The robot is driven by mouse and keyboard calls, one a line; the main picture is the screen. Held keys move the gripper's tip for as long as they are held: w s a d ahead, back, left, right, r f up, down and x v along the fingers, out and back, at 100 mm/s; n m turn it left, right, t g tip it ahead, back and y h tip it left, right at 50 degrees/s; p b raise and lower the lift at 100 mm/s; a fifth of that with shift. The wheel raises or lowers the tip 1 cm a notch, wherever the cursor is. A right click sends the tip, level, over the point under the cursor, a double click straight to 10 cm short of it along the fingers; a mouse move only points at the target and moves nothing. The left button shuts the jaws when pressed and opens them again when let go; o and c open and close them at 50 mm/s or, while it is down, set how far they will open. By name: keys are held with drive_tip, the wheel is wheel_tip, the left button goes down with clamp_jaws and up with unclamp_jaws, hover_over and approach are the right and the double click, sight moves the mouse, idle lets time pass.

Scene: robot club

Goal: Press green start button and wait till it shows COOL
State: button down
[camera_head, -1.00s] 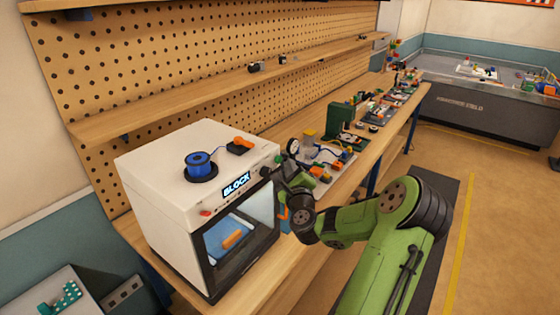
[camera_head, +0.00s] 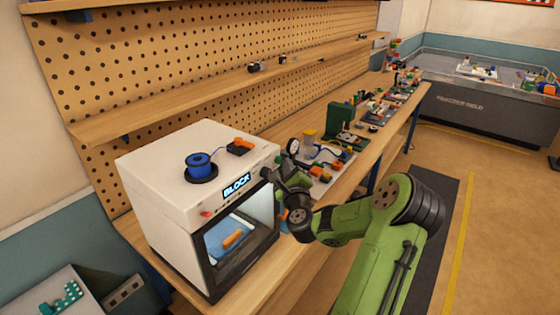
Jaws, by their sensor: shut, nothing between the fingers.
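A white 3D printer (camera_head: 160,185) stands on the near end of the workbench. Its front display (camera_head: 237,186) reads BLOCK in lit letters. A red button (camera_head: 206,214) sits at the left of the front panel. My gripper (camera_head: 268,174) is shut and empty, with its tip at the right end of this panel. I cannot tell if the tip touches the panel. I cannot make out the green start button clearly; the gripper may cover it. Inside the printer window an orange piece (camera_head: 233,239) lies on a blue bed (camera_head: 215,246).
A blue spool (camera_head: 199,164) and a small black and orange item (camera_head: 241,146) are on the printer's top. Boards and parts (camera_head: 325,160) crowd the bench behind my gripper. A wooden shelf (camera_head: 200,92) runs along the pegboard. The floor at right is clear.

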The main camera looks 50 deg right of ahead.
drive_tip(key=shift+w+p, duration=0.35)
drive_tip(key=shift+w, duration=0.05)
idle(0.4)
drive_tip(key=shift+s, duration=0.15)
drive_tip(key=shift+s+b, duration=0.55)
drive_tip(key=shift+s, duration=0.15)
drive_tip(key=shift+s+d+b, duration=0.15)
drive_tip(key=shift+s+b, duration=0.6)
drive_tip(key=shift+s, duration=0.5)
drive_tip(key=shift+s+d+b, duration=0.1)
drive_tip(key=shift+s+b, duration=0.6)
drive_tip(key=shift+s, duration=0.55)
